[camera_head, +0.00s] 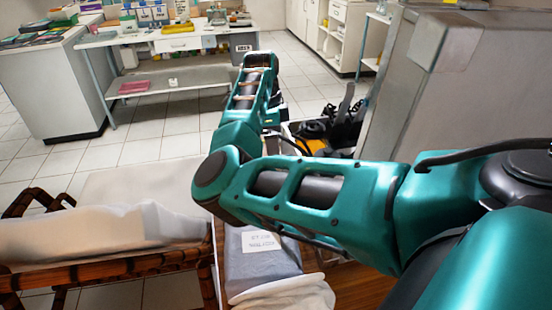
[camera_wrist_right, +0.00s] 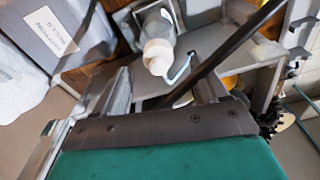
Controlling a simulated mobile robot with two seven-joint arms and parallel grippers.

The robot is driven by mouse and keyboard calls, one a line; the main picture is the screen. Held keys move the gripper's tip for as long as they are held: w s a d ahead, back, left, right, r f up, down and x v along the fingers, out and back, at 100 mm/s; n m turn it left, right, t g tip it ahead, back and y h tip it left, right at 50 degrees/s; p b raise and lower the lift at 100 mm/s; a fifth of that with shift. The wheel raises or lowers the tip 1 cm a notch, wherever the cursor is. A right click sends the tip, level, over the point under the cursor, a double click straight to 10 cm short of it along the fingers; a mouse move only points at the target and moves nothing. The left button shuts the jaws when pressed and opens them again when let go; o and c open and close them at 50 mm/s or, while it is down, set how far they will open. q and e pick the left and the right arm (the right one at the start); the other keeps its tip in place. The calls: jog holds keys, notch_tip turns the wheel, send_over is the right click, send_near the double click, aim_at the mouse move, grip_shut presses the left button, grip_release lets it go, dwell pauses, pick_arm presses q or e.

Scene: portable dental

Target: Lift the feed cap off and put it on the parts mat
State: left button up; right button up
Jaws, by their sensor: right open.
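In the right wrist view a pale pinkish cap (camera_wrist_right: 158,56) sits on a translucent bottle (camera_wrist_right: 160,24), which I take to be the feed bottle. A thin turquoise tube (camera_wrist_right: 180,70) curves beside the cap. My right gripper (camera_wrist_right: 163,84) is open, with the cap beyond and between its fingers. Nothing is held. In the head view my right arm covers much of the work area, and I cannot make out the cap there. I cannot identify the parts mat in either view. My left gripper is not in view.
A bag with a printed label (camera_head: 262,241) lies under my right arm, also in the wrist view (camera_wrist_right: 50,35). A dark bar (camera_wrist_right: 230,52) crosses near the gripper. A grey cabinet (camera_head: 455,95) stands right. Tiled floor (camera_head: 125,152) is open toward the back bench (camera_head: 165,43).

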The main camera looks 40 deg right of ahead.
jog(key=f, duration=0.3)
jog(key=shift+s+d+f, duration=0.2)
jog(key=shift+s+f, duration=0.05)
jog(key=shift+s, duration=0.1)
jog(key=c, duration=1.1)
jog(key=shift+r, duration=0.15)
